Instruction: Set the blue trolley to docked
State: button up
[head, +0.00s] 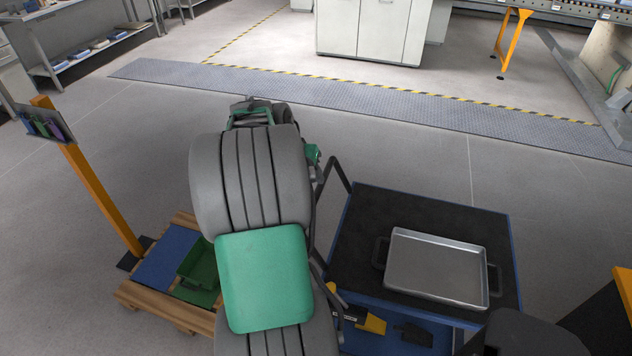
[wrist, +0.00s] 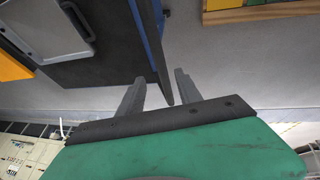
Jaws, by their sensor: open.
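The blue trolley (head: 490,212) stands right of my arm in the head view, with a black mat on top and a blue rim. A black tubular handle (head: 338,167) rises at its left side. In the wrist view the dark trolley top (wrist: 105,68) fills the upper left. My gripper (wrist: 158,88) is open; a narrow dark part with a blue edge shows between its fingers. I cannot tell whether this part lies between the fingers or beyond them, or whether they touch it. In the head view my own arm hides the fingers.
A metal tray (head: 437,268) lies on the trolley. A wooden pallet (head: 160,303) with blue and green bins is at the lower left, by an orange post (head: 100,195). Grey floor (head: 440,150) is clear up to a ribbed strip (head: 380,108) with a yellow-black edge.

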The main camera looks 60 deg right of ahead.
aim_at(317, 189)
jog(key=p+x, duration=0.1)
jog(key=x, duration=0.6)
jog(key=shift+f, duration=0.25)
jog(key=shift+c, duration=0.3)
grip_shut()
jog(key=shift+w, duration=0.1)
dwell(0.6)
